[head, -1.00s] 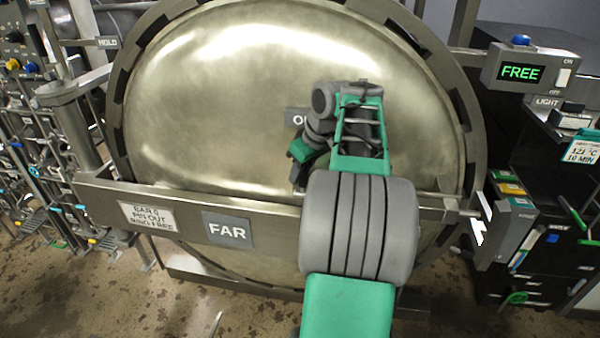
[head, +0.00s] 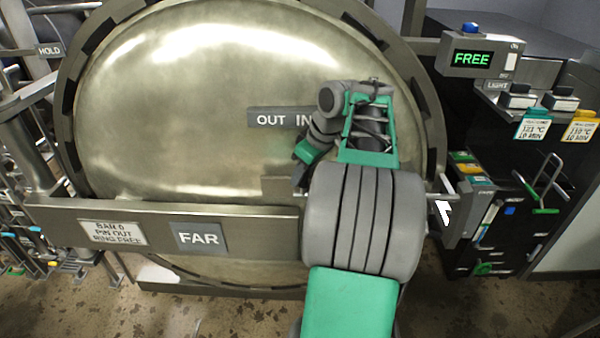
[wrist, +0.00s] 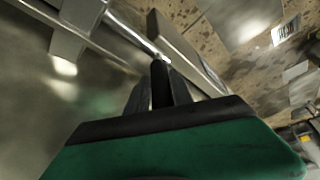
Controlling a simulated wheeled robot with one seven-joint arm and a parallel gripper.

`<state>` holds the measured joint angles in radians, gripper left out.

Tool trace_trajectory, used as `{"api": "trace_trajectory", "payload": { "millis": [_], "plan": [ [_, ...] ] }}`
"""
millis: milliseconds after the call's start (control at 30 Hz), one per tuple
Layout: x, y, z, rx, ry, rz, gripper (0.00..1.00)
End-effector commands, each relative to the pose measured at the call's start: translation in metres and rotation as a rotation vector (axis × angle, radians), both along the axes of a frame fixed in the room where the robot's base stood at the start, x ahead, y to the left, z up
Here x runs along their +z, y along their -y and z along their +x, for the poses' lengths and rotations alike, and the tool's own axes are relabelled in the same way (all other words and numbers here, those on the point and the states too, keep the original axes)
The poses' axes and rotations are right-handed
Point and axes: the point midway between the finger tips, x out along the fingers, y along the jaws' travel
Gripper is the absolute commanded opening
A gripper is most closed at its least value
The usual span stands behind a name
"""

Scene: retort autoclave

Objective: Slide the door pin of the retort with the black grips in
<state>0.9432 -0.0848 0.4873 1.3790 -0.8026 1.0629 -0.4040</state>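The retort's round metal door (head: 190,90) fills much of the head view, with a bar (head: 140,215) across its lower part. An OUT IN plate (head: 272,119) is on the door above the bar. In the wrist view my gripper's dark fingers (wrist: 160,80) are at a bright rod (wrist: 135,33). I cannot tell whether they close on it.
A display (head: 472,58) at the upper right reads FREE. A FAR label (head: 199,237) and a white sign (head: 112,233) are on the bar. A dark cabinet (head: 500,150) with tags and handles stands close on the right. Pipes and valves crowd the left edge.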

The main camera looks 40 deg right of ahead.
Motion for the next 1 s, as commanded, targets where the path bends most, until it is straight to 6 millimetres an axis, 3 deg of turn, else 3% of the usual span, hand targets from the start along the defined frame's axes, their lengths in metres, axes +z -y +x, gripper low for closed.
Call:
{"api": "trace_trajectory", "payload": {
  "millis": [200,467,800,1000],
  "plan": [
    [0.000,-0.001,0.001,0.003,0.002,0.000,0.44],
    [0.004,-0.001,0.001,0.005,0.004,-0.001,0.44],
    [0.064,0.006,-0.023,0.001,0.003,-0.001,0.44],
    [0.073,0.006,-0.029,0.002,0.002,0.000,0.44]
  ]
}}
